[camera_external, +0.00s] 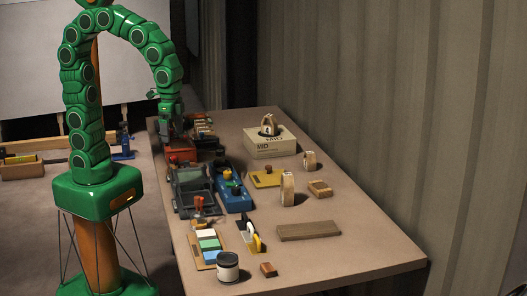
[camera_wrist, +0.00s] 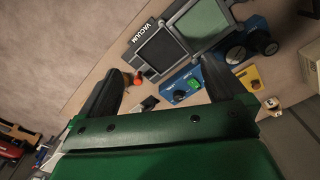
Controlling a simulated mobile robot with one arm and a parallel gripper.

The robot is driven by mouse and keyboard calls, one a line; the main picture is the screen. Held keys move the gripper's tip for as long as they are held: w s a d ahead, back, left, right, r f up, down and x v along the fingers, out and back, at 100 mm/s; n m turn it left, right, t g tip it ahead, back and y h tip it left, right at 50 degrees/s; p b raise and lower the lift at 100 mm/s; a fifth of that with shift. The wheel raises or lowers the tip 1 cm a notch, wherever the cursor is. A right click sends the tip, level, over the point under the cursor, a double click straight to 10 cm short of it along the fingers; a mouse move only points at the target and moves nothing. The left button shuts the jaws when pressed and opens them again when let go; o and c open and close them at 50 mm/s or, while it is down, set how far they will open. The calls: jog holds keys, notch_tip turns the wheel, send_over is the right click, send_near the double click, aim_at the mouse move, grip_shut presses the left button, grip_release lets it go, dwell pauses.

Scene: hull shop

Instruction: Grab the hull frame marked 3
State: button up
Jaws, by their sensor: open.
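Several pale wooden ring-like frames are on the table. The larger one (camera_external: 287,188) stands upright near the middle, and a smaller one (camera_external: 309,160) stands behind it. Another wooden frame-like piece (camera_external: 268,126) sits on a cream box marked MID (camera_external: 270,146).
Below my gripper lie a dark panel marked VACUUM (camera_wrist: 160,51) and a blue device (camera_wrist: 183,88). A yellow plate (camera_external: 266,178), a wooden plank (camera_external: 308,231), a dark jar (camera_external: 228,267) and coloured blocks (camera_external: 208,244) are also out. The table's right front is clear.

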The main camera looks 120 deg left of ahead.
jog(key=w+a+f+n+t, duration=0.1)
jog(key=w+a+f+n, duration=0.1)
jog(key=w+a, duration=0.9)
jog(key=n+t+y, duration=0.2)
jog(key=n+y, duration=0.1)
jog(key=n, duration=0.2)
send_near(306, 154)
jog(key=x, duration=0.5)
jog(key=shift+x, duration=3.85)
jog(key=shift+a, duration=0.2)
jog(key=c, duration=1.1)
